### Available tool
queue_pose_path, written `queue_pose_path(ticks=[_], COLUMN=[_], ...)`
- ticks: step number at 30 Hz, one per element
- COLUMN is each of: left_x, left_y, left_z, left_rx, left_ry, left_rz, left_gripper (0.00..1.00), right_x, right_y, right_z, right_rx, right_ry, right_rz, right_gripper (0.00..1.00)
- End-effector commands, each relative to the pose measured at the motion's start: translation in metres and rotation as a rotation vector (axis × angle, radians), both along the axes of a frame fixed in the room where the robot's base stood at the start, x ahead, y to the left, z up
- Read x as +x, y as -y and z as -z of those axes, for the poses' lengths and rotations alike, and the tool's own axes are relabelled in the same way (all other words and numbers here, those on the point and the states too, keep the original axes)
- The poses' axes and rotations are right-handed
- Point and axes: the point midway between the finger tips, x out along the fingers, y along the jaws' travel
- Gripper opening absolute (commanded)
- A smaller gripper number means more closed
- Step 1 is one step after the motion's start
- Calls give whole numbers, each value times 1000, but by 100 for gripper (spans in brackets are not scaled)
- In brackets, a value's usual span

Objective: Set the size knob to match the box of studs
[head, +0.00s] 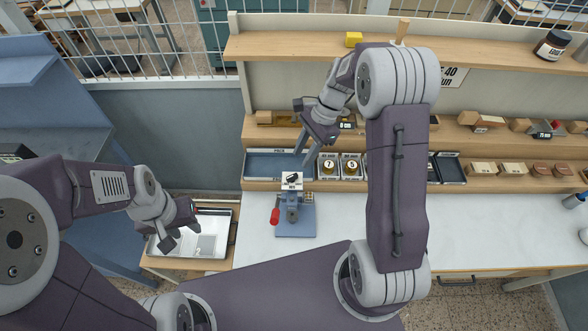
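A blue stamping press (292,215) with a red-ended handle (274,216) stands on the white worktop. A white card with a dark picture (291,180) shows at its top. I cannot make out a size knob or its setting. Two small boxes marked 7 (328,166) and 5 (352,166) stand behind the press; whether they hold studs is unclear. My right gripper (306,155) hangs above and behind the press, with its fingers apart and seemingly empty. My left gripper (180,238) is open over the tray at the left, left of the press.
A pale tray (225,240) with a printed sheet lies left of the worktop. Wooden shelves (470,135) behind carry labelled wooden blocks and boxes. The worktop (480,220) at right is mostly clear.

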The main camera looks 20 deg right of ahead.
Motion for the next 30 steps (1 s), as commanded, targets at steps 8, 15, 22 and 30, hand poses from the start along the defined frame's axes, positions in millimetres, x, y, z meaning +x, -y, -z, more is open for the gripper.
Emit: queue_pose_path(ticks=[8, 15, 22, 30], left_x=[0, 0, 0, 0], left_y=[0, 0, 0, 0], left_z=[-17, -21, -21, -21], left_rx=[0, 0, 0, 0], left_ry=[1, 0, 1, 0], left_rz=[0, 0, 0, 0], left_gripper=[36, 36, 36, 36], right_x=[-7, -8, -8, -8], right_y=[-22, -31, -31, -31], right_z=[50, 76, 77, 77], right_rx=[0, -1, -1, -1], right_ry=[-6, -1, 0, 0], right_rz=[-4, -2, -1, -1], right_gripper=[35, 35, 35, 0])
